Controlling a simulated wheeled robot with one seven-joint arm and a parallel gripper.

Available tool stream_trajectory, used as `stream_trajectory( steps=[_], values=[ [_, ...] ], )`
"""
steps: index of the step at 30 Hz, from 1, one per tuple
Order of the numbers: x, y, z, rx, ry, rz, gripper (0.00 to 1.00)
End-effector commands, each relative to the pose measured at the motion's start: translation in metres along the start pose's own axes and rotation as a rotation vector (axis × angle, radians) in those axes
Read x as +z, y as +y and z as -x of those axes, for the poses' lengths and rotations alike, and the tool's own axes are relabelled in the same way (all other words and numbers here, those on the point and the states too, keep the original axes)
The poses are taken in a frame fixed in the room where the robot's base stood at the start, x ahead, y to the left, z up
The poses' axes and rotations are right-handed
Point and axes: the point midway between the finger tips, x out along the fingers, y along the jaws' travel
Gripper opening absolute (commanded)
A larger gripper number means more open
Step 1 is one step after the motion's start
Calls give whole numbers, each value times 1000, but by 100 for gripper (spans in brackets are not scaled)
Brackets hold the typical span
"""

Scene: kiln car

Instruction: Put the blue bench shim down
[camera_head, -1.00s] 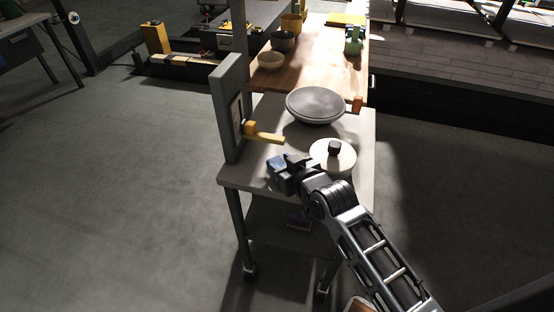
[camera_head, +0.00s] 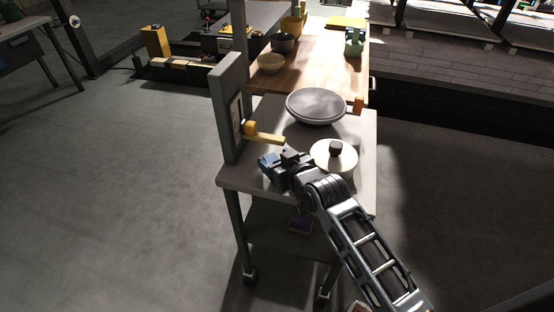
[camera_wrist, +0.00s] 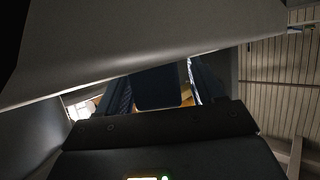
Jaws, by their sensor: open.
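The blue bench shim (camera_head: 268,160) shows at the tip of my gripper (camera_head: 276,162), over the near left part of the grey cart top (camera_head: 238,178). In the wrist view the shim is a dark blue block (camera_wrist: 158,88) between the two fingers of my gripper (camera_wrist: 160,92). The fingers are open. Whether the shim touches the cart top or either finger cannot be told, as the gripper and shadow hide its underside.
A lidded pale pot (camera_head: 334,158) stands just right of my gripper. A grey round dish (camera_head: 316,106) sits behind it. A grey upright panel (camera_head: 229,110) with a yellow handle (camera_head: 264,138) rises at the left edge. A wooden table (camera_head: 300,78) with bowls lies beyond.

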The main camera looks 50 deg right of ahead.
Motion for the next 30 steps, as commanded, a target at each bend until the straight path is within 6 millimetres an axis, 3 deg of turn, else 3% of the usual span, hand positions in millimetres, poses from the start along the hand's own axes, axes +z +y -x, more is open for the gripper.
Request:
stream_trajectory(
  steps=[8, 21, 30],
  values=[
    [-2, 0, 6, 0, 0, 0, 67],
    [-1, 0, 88, 0, -1, 1, 67],
    [-2, 0, 119, 0, 0, 0, 67]
  ],
)
